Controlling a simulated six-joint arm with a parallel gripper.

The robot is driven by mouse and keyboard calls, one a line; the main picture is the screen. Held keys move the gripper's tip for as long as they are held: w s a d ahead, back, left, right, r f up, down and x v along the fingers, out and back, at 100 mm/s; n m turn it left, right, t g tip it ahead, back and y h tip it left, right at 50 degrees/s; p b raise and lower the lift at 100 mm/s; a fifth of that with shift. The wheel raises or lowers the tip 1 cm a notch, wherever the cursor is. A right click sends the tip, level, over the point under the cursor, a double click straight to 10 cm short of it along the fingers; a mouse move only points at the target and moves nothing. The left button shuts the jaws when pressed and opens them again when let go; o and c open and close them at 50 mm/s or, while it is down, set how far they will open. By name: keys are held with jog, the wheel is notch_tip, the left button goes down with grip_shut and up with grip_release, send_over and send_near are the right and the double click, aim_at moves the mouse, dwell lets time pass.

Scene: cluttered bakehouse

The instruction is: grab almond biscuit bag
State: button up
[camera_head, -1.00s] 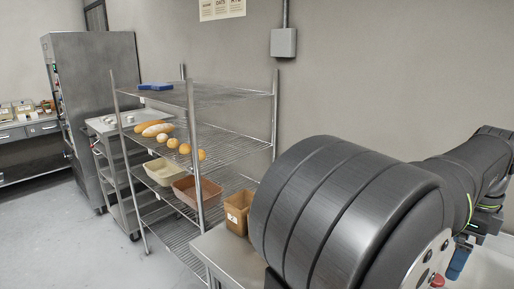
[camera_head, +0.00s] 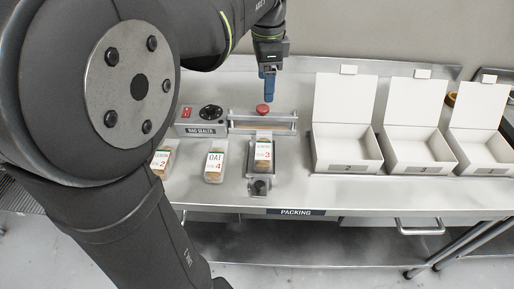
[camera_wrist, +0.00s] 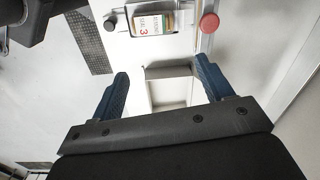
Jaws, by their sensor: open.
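Three clear bags with printed labels lie on the packing table. One reads OAT 4 (camera_head: 214,164). One has a red 3 (camera_head: 263,155) and lies at the front of the bag sealer; it also shows in the wrist view (camera_wrist: 152,23). The third bag (camera_head: 162,161) is partly hidden by my arm. The names on these last two are too small to read for certain, so I cannot tell which is almond. My gripper (camera_head: 267,92) is above and behind the sealer's red knob. In the wrist view its blue fingers (camera_wrist: 162,78) are apart and empty, with the bag marked 3 beyond them.
The bag sealer (camera_head: 204,128) with its red knob (camera_head: 263,109) stands behind the bags. Several open white boxes line the right side, the nearest one (camera_head: 345,157) marked 2.

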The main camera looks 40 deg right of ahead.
jog(key=s+a+f+n+t+h, duration=0.2)
jog(key=s+a+f+n, duration=0.35)
jog(key=n, duration=1.05)
send_over(264, 150)
jog(key=s+a, duration=0.2)
jog(key=shift+t+h, duration=0.3)
jog(key=shift+h, duration=0.1)
jog(key=f, duration=1.2)
jog(key=shift+w+d+f, duration=0.1)
jog(key=shift+w+d, duration=0.05)
jog(key=shift+d, duration=0.1)
jog(key=shift+x, duration=2.65)
jog(key=shift+w+a+f, duration=0.1)
jog(key=shift+w+f, duration=0.05)
jog(key=shift+f, duration=0.1)
jog(key=c, duration=1.2)
jog(key=shift+r, duration=0.1)
